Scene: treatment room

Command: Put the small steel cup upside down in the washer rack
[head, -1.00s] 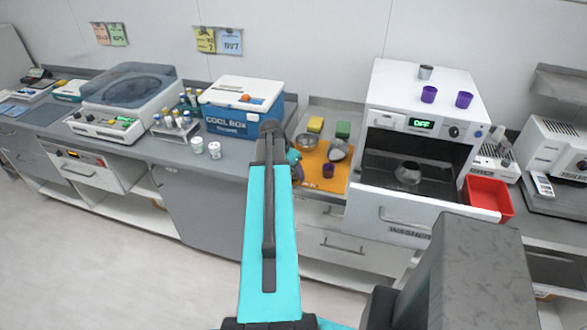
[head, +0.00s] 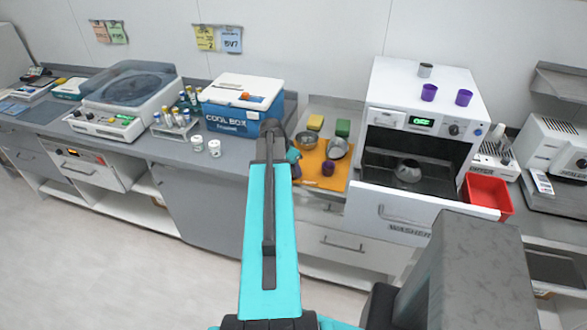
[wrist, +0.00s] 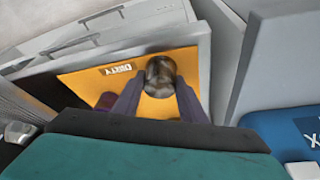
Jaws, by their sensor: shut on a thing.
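In the wrist view my gripper (wrist: 158,100) is shut on a small round steel cup (wrist: 160,72) over the orange mat marked DIRTY (wrist: 75,85). How far the cup is above the mat, I cannot tell. In the head view my arm hides most of the gripper, at the left side of the orange mat (head: 310,170). The white washer (head: 415,90) stands to the right, its front drawer pulled out and its display lit. A steel vessel (head: 408,170) sits in its dark inside; the rack's details are too small to tell.
A steel bowl (head: 337,148) and a purple cup (head: 328,168) are on the mat.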

